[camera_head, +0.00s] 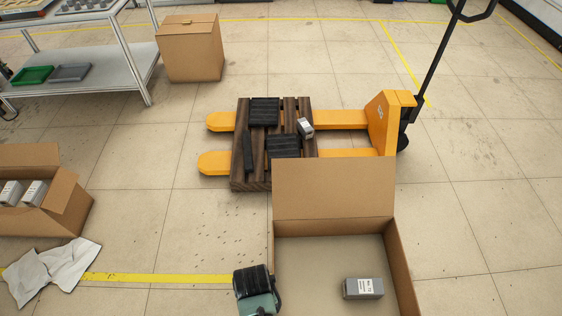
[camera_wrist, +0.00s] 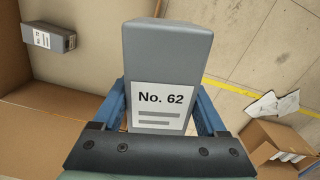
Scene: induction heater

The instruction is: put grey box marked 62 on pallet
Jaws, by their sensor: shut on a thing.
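My gripper (camera_head: 257,290) is at the bottom of the head view, beside the left wall of the open cardboard box. In the wrist view its blue fingers are shut on the grey box marked No. 62 (camera_wrist: 165,55), one on each side, with the label facing the camera. In the head view this box cannot be made out and seems hidden by my gripper. The dark wooden pallet (camera_head: 237,160) rests on the yellow pallet jack forks, farther away. It carries black ribbed pieces (camera_head: 264,110) and a small grey box (camera_head: 305,127) at its right side.
The open cardboard box (camera_head: 333,188) holds another grey labelled box (camera_head: 363,288). A second open carton (camera_head: 28,155) with grey boxes stands at left, near crumpled paper (camera_head: 50,272). A closed carton (camera_head: 190,50) and a metal shelf (camera_head: 130,75) stand behind. Floor left of the pallet is clear.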

